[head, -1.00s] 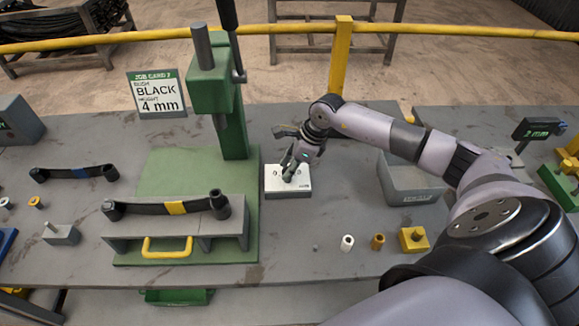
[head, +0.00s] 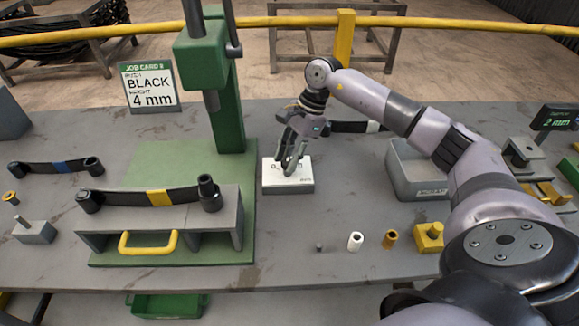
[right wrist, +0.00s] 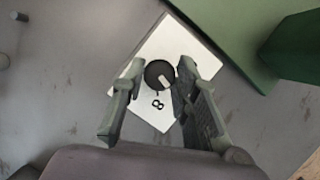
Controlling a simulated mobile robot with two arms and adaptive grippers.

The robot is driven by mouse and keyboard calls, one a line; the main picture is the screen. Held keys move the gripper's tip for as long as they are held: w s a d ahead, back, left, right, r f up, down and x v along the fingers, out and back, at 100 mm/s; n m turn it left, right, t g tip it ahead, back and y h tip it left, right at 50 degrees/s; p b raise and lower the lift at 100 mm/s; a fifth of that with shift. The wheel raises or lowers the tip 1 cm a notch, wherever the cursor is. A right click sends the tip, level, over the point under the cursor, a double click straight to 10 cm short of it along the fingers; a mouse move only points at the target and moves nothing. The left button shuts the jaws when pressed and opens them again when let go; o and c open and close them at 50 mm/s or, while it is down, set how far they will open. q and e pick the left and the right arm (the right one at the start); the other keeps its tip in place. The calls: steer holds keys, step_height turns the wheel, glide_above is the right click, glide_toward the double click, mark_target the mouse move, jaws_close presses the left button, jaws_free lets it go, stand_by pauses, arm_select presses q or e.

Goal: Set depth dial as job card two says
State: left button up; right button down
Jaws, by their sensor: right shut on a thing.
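The depth dial is a black round knob (right wrist: 159,74) with a pale pointer mark, on a white plate (right wrist: 150,112). A printed 8 shows beside the knob, and the pointer slants toward the lower right in the right wrist view. In the head view this white block (head: 288,182) stands right of the press. My right gripper (head: 287,168) reaches down to it from above. Its fingers (right wrist: 160,68) stand either side of the knob, shut on it. The job card (head: 149,86) reads job card 2, BLACK, 4 mm. My left gripper is out of view.
The green press (head: 207,65) stands left of the dial block, with a yellow-banded spring (head: 130,199) on a grey fixture. A grey bin (head: 415,170) stands right. Small bushes (head: 355,241) and a yellow block (head: 428,238) lie in front. A display (head: 557,118) reads 2 mm.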

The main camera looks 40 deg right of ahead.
steer(key=shift+w+n+g+b, duration=0.1)
steer(key=shift+n+g+b, duration=0.4)
steer(key=shift+n+b, duration=0.65)
steer(key=shift+n, duration=0.25)
steer(key=c, duration=1.2)
jaws_free()
steer(key=shift+c, duration=0.2)
steer(key=shift+d+r, duration=0.1)
steer(key=shift+r, duration=0.15)
steer(key=v, duration=1.1)
steer(key=shift+r, duration=0.25)
